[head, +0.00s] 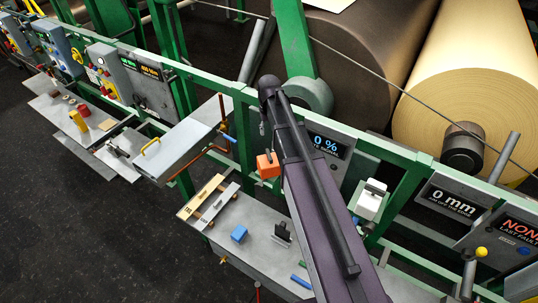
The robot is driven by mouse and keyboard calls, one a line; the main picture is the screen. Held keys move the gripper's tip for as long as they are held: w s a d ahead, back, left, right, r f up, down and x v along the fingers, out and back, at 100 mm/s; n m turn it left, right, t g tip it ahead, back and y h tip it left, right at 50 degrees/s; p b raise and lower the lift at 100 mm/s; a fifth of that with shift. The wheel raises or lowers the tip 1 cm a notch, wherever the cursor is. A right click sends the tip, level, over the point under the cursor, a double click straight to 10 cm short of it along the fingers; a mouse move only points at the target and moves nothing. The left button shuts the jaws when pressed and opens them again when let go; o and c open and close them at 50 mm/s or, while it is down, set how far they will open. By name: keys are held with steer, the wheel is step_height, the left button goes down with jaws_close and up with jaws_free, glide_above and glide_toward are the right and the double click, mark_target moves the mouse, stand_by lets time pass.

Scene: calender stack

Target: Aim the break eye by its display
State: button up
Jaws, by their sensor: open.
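A dark display (329,146) on the green rail reads "0 %" in blue; the smaller line under it is partly covered by my arm. An orange block (267,166) sits at the rail just left of my arm, with a thin dark part above it. A white box-shaped device (371,200) stands on the rail to the right of the display. I cannot tell for sure which of these two is the break eye. My dark arm rises from the bottom middle and passes between them. I can make out no gripper fingers.
A grey shelf (262,218) below holds a blue block (239,233) and small parts. A grey lidded box (182,148) stands left of it. Large rolls, one cream (480,85), lie behind the rail. A "0 mm" display (452,199) is at right. Dark floor at lower left is clear.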

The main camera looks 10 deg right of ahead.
mark_target(269, 154)
steer(key=shift+f+b, duration=6.65)
steer(key=shift+f, duration=0.1)
jaws_close()
